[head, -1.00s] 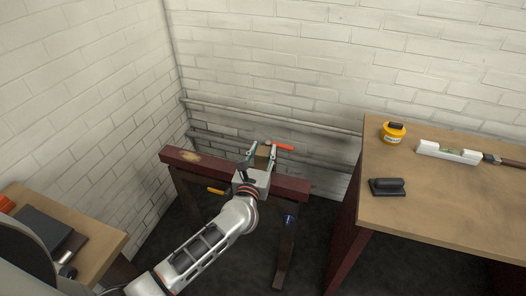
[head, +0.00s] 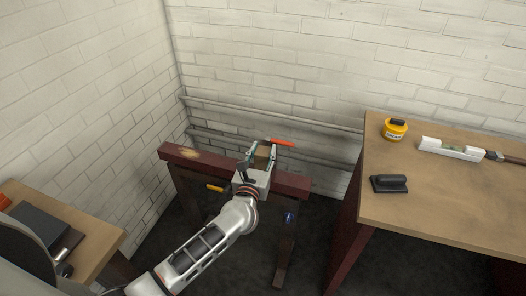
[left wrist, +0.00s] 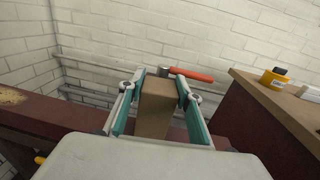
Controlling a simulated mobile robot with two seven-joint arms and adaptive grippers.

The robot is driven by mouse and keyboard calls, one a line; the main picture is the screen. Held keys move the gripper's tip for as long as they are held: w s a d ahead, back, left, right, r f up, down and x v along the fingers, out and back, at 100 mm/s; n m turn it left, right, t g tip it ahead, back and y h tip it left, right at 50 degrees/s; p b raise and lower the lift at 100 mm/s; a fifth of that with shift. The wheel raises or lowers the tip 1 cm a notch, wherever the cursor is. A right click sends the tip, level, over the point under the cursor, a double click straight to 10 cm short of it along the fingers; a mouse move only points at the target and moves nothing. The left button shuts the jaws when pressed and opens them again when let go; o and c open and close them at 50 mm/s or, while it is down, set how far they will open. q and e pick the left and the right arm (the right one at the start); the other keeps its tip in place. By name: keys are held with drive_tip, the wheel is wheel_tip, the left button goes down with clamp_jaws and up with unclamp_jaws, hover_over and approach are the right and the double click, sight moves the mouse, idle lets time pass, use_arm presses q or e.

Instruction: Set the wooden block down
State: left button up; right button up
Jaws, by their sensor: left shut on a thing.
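The wooden block (left wrist: 155,108) is a plain brown box shape. My left gripper (head: 262,153) has its two fingers on opposite sides of the block, and it also shows in the left wrist view (left wrist: 158,93). In the head view the block (head: 262,155) shows as a small brown patch between the fingers. The gripper is over the dark red beam (head: 225,171) of a trestle, toward its right end. My gripper hides the block's lower part, so I cannot tell whether it touches the beam. My right gripper is not in view.
An orange-handled tool (head: 282,143) shows just beyond the block; I cannot tell if they touch. Pipes (head: 300,116) run along the brick wall behind.

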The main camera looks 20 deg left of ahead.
use_arm(q)
drive_tip(key=shift+f, duration=0.15)
drive_tip(key=o, duration=1.3)
drive_tip(key=shift+c, duration=0.2)
drive_tip(key=shift+s, duration=0.1)
drive_tip(key=s, duration=1.1)
drive_tip(key=shift+s+d, duration=0.35)
drive_tip(key=shift+s, duration=0.05)
clamp_jaws()
